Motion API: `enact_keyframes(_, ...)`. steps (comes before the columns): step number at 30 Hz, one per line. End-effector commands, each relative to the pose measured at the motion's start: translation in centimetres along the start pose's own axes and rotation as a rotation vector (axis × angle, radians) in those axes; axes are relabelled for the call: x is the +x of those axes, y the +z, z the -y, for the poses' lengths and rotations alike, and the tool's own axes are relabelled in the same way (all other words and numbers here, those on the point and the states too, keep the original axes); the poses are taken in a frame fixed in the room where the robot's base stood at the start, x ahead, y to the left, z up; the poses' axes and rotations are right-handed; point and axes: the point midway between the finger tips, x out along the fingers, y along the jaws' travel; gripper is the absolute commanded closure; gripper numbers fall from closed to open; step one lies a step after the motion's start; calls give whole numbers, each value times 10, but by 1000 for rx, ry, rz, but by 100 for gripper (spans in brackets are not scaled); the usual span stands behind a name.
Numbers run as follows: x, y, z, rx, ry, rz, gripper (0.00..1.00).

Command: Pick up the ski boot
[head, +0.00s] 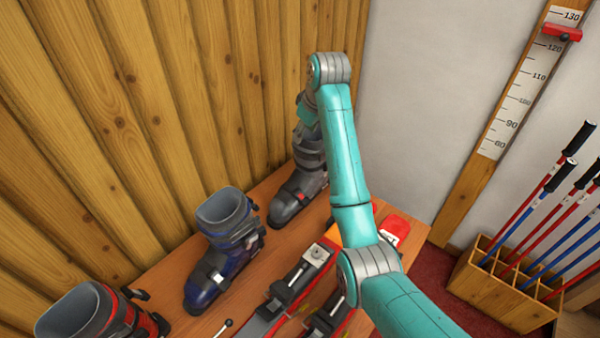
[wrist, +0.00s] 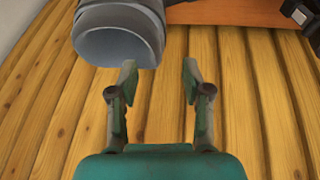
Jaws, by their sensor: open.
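Three ski boots stand on the wooden bench (head: 255,243). A dark grey boot (head: 290,196) is at the far end, a blue one (head: 208,277) is in the middle and a red and dark one (head: 117,314) is at the lower left. My gripper (wrist: 158,82) is open and empty in the wrist view. A boot's round grey cuff (wrist: 118,35) shows there at the upper left, just beyond the left fingertip. In the head view my gripper is above the dark grey boot and mostly hidden by my arm.
A ski (head: 268,322) with bindings (head: 292,280) lies along the bench. A plank wall (head: 170,120) runs close behind the boots. A wooden rack (head: 500,297) of ski poles and a measuring scale (head: 520,80) are at the right.

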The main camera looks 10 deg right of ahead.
Motion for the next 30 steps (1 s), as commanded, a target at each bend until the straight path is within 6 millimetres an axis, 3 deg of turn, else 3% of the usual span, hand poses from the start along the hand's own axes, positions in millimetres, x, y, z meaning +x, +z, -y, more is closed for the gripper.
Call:
enact_keyframes(6,32,0,0,0,-1,1,51)
enact_keyframes(14,50,2,0,0,-1,1,51)
enact_keyframes(21,83,8,-2,-1,-2,2,51)
enact_keyframes(30,95,7,-2,-1,0,0,51)
